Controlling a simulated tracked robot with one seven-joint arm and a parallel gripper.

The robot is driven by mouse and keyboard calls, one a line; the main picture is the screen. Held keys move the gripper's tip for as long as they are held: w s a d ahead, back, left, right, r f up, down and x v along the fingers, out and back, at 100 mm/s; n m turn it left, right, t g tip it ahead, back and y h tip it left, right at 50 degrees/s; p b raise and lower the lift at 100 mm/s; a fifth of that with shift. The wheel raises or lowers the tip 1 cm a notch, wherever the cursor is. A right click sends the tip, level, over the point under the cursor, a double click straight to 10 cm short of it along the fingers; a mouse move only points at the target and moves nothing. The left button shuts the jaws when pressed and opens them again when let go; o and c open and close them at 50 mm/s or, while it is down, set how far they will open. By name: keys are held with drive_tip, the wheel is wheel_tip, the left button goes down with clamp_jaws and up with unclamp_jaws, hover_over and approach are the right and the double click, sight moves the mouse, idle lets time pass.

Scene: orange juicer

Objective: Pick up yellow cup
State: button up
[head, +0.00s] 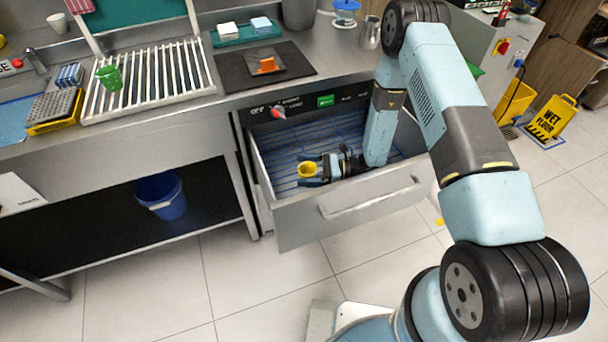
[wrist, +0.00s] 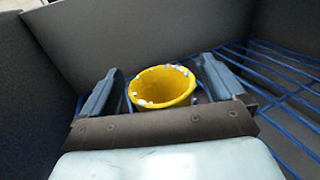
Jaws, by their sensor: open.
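The yellow cup (head: 307,170) is inside the open drawer (head: 350,205), near its left part. In the wrist view the yellow cup (wrist: 162,86) stands with its rim upward, with small pale spots along the rim. My gripper (head: 308,170) is low in the drawer and open, with one finger on each side of the cup. In the wrist view my gripper (wrist: 160,88) has a finger left and right of the cup. The right finger is close to the cup; I cannot tell whether either touches. The cup's lower part is hidden behind the gripper's body.
The drawer has blue wire racks (wrist: 285,120) on its floor and grey walls close around my gripper. The counter above holds a white dish rack (head: 150,80) with a green cup (head: 110,78). A blue bucket (head: 161,195) stands on the lower shelf.

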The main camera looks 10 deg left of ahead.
drive_tip(key=shift+x, duration=0.75)
drive_tip(key=c, duration=1.1)
